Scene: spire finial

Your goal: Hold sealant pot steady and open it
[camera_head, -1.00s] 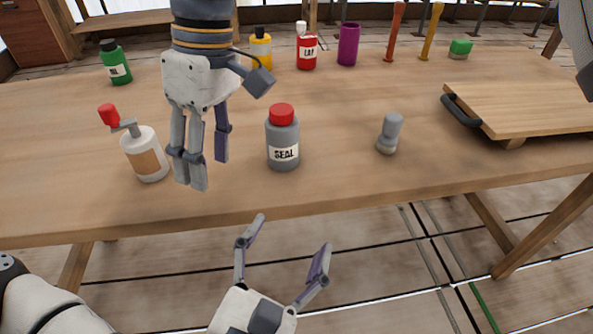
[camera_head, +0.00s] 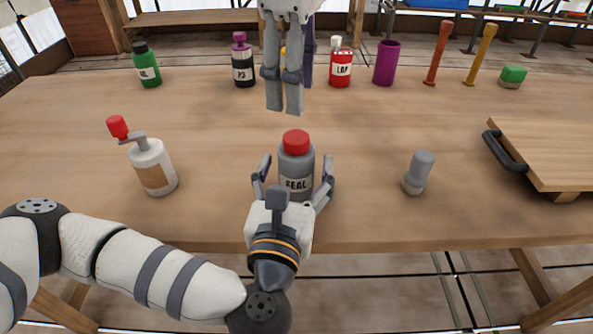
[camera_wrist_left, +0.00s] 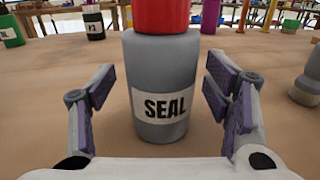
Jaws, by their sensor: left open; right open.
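The sealant pot (camera_head: 297,163) is a grey bottle with a red cap (camera_head: 295,141) and a label reading SEAL. It stands upright on the table near the front edge. My left gripper (camera_head: 293,178) is open with one finger on each side of the pot. In the left wrist view the pot (camera_wrist_left: 160,80) stands between the open fingers, with gaps on both sides; the top of its cap is cut off. My right gripper (camera_head: 284,105) is open and empty above the table, behind and above the red cap.
A pump bottle (camera_head: 152,168) stands to the left and a small grey object (camera_head: 419,172) to the right. A wooden board (camera_head: 550,155) with a dark handle lies at the far right.

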